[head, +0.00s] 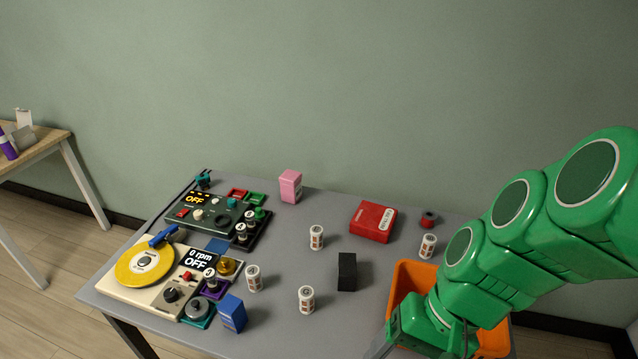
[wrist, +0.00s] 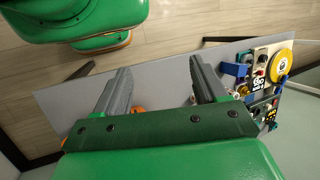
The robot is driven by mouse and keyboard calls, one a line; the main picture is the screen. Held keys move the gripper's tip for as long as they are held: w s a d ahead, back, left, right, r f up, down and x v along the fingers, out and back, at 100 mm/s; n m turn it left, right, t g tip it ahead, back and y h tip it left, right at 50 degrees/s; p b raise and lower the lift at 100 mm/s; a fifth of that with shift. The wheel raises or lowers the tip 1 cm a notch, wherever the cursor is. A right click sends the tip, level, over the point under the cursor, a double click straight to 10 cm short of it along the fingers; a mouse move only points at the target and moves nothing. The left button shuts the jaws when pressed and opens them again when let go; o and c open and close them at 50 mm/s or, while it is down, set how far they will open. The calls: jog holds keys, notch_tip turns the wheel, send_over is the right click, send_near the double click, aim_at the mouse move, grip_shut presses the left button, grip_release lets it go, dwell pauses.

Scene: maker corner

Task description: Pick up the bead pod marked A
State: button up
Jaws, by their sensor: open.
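Several white bead pods stand upright on the grey table: one at the table's middle (head: 317,237), one further right (head: 428,245), one by the turntable device (head: 253,278), and one nearer the front (head: 306,298). Their letters are too small to read, so I cannot tell which is A. My gripper (head: 428,348) is low at the right front, at the orange bin, partly cut off by the frame edge. In the wrist view my gripper (wrist: 160,68) has its two fingers wide apart with nothing held between them.
The orange bin (head: 403,275) is partly hidden by my arm. A black block (head: 347,271), red box (head: 372,221), pink box (head: 290,186) and blue box (head: 232,313) stand near the pods. A turntable device (head: 128,293) and a dark panel (head: 180,203) fill the left side.

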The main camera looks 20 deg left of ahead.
jog(key=w+a+r+m+g+y, duration=0.1)
jog(key=w+a+y, duration=0.15)
jog(key=a, duration=0.65)
jog(key=w+a+r+m+g+y, duration=0.1)
jog(key=a+y, duration=0.3)
jog(key=a, duration=0.4)
jog(key=m+t+y, duration=0.6)
jog(key=m+t, duration=0.1)
jog(key=m, duration=0.7)
send_over(254, 271)
jog(key=s+d, duration=0.4)
jog(key=d, duration=0.2)
notch_tip(254, 271, down, 9)
jog(key=shift+w+a+f+m+t+h, duration=0.35)
jog(key=shift+f+m+h, duration=0.45)
jog(key=shift+f, duration=1.7)
jog(key=shift+w+a+f+m+t+h, duration=0.35)
jog(key=shift+f+m, duration=0.85)
jog(key=shift+f, duration=1.35)
jog(key=shift+w+a+f+m+t+h, duration=0.2)
jog(key=shift+w+a+f+m+h, duration=0.6)
jog(key=shift+f, duration=1.7)
jog(key=shift+w+a+f, duration=0.25)
jog(key=shift+a+f, duration=0.65)
jog(key=shift+a, duration=0.1)
jog(key=shift+x, duration=1.15)
